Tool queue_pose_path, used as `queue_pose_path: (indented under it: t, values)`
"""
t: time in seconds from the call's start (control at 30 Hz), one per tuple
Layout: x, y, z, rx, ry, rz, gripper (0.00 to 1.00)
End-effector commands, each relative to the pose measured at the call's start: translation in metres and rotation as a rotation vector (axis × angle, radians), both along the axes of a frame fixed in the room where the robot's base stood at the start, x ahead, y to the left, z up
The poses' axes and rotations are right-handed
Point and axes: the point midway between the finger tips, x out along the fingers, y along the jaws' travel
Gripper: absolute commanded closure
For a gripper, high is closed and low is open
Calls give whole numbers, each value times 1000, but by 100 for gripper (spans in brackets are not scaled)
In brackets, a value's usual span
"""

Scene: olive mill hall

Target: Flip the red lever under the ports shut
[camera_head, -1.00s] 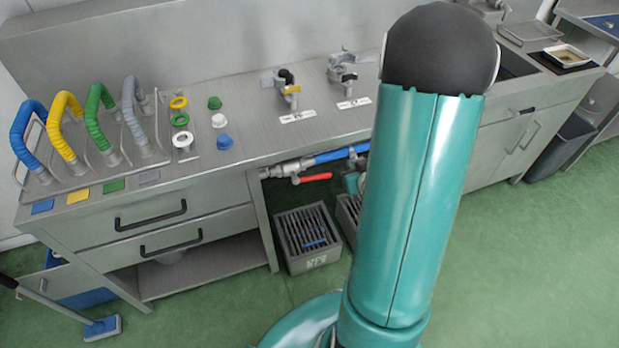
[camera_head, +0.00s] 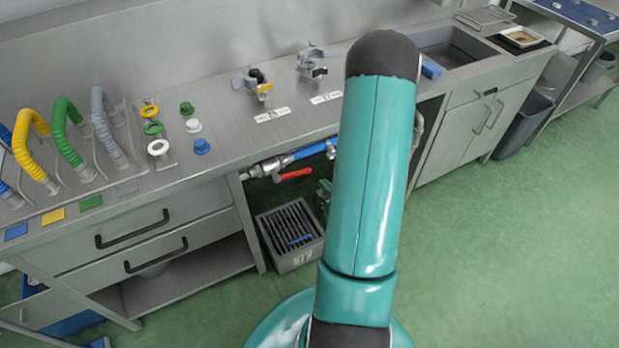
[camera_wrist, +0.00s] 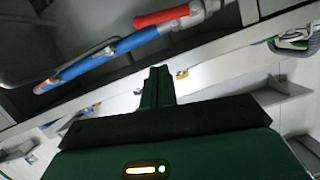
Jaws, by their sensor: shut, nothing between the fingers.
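The red lever (camera_head: 294,174) is under the bench's front edge, just below a pipe with a blue section (camera_head: 309,151). It lies nearly along the pipe. Two ports with metal clamps, the left one (camera_head: 256,85) and the right one (camera_head: 313,67), stand on the bench top above. In the wrist view the red lever (camera_wrist: 162,17) is at the top, beside the blue pipe section (camera_wrist: 118,48). My gripper (camera_wrist: 158,76) is shut and empty, with its tips below the lever in that picture and apart from it. My arm hides much of the head view's middle; the gripper's tips are not clear there.
A grey slatted crate (camera_head: 284,262) stands on the floor under the pipe. Drawers with black handles (camera_head: 150,224) are to its left. A sink cabinet (camera_head: 470,125) and a dark bin (camera_head: 523,122) are to the right. The green floor at right is clear.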

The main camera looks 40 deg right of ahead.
Motion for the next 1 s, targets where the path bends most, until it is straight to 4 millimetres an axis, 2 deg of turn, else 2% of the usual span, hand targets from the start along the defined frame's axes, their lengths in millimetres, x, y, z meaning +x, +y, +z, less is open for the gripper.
queue_pose_path:
  t: [0.17,0.57,0.63,0.8,1.0]
  values:
    - [22,-3,-6,0,-1,5,100]
    - [98,-18,-27,1,-1,7,100]
    - [102,-17,-39,4,2,5,100]
    - [111,-17,-56,2,2,4,100]
    - [115,-17,-61,0,0,3,100]
